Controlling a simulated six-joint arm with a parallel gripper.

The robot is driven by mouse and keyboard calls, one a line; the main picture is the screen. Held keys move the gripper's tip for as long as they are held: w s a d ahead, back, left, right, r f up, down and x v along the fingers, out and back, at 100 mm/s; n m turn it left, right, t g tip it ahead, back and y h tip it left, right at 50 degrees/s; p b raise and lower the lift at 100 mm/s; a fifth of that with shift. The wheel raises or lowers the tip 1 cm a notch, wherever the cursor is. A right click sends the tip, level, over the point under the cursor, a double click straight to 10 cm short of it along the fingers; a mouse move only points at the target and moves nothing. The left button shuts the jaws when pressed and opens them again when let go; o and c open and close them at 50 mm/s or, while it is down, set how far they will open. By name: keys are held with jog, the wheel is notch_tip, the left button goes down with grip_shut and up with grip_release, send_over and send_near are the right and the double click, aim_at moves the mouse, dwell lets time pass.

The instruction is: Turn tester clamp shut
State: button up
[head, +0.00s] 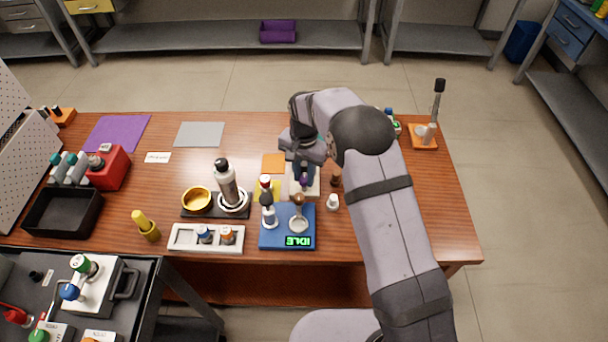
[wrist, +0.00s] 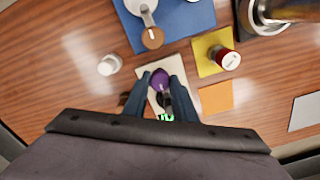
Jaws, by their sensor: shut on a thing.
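A white-based device (head: 314,189) with a purple knob (head: 304,179) stands near the middle of the table; it looks like the tester with its clamp. In the wrist view the purple knob (wrist: 160,78) is between the two fingertips of my gripper (wrist: 161,82), which is shut on it. The pale base (wrist: 143,67) and a green display (wrist: 166,117) show around my fingers. In the head view my gripper (head: 303,168) comes down over the device from behind and hides part of it. I cannot tell how far the clamp is turned.
A small white bottle (head: 333,203) and a brown piece (head: 335,180) stand close to the right. Steel bottle (head: 226,180) is left.

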aim_at(304, 178)
jog(key=o, duration=1)
jog(key=shift+o, duration=0.2)
jog(key=shift+r, duration=0.1)
notch_tip(304, 178, up, 7)
jog(key=shift+f+b, duration=0.2)
jog(key=shift+b, duration=0.7)
jog(key=shift+r, duration=0.3)
